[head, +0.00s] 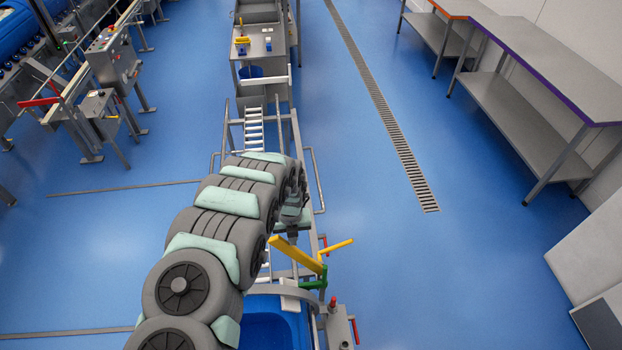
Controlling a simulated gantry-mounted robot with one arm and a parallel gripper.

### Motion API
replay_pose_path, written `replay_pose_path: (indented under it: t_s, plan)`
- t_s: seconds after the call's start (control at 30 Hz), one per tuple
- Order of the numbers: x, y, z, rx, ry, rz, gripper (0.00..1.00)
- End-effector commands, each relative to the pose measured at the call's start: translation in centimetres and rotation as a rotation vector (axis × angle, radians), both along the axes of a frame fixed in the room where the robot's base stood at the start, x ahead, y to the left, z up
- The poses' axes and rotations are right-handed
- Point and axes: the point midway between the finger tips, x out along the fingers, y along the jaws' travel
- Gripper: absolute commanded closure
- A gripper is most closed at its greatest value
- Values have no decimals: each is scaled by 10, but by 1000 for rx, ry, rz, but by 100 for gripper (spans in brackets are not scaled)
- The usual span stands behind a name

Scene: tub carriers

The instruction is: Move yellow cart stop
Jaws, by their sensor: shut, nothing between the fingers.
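The yellow cart stop (296,254) is a flat yellow bar that slants down to the right to a green bracket (315,280) on the rail frame. A thinner yellow bar (337,246) sticks out to the right from the same spot. My gripper (292,237) hangs from the end of my arm, just beyond the yellow bar in the picture. It is shut and holds nothing. My arm hides part of the area to its left, and I cannot tell whether the fingers touch the bar.
A blue tub (265,325) sits below the stop at the bottom. The metal rail frame (283,130) runs away to a steel table (258,46). Red-handled parts (333,303) stand right of the tub. Blue floor (400,270) is open to the right, with steel benches (520,80) beyond.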

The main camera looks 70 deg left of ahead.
Motion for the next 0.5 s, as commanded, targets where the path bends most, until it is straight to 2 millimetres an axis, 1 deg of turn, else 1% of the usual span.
replay_pose_path:
  t_s: [0.2,0.5]
  plan:
    - [-19,1,0,-3,1,3,100]
    - [-41,4,0,-4,2,0,100]
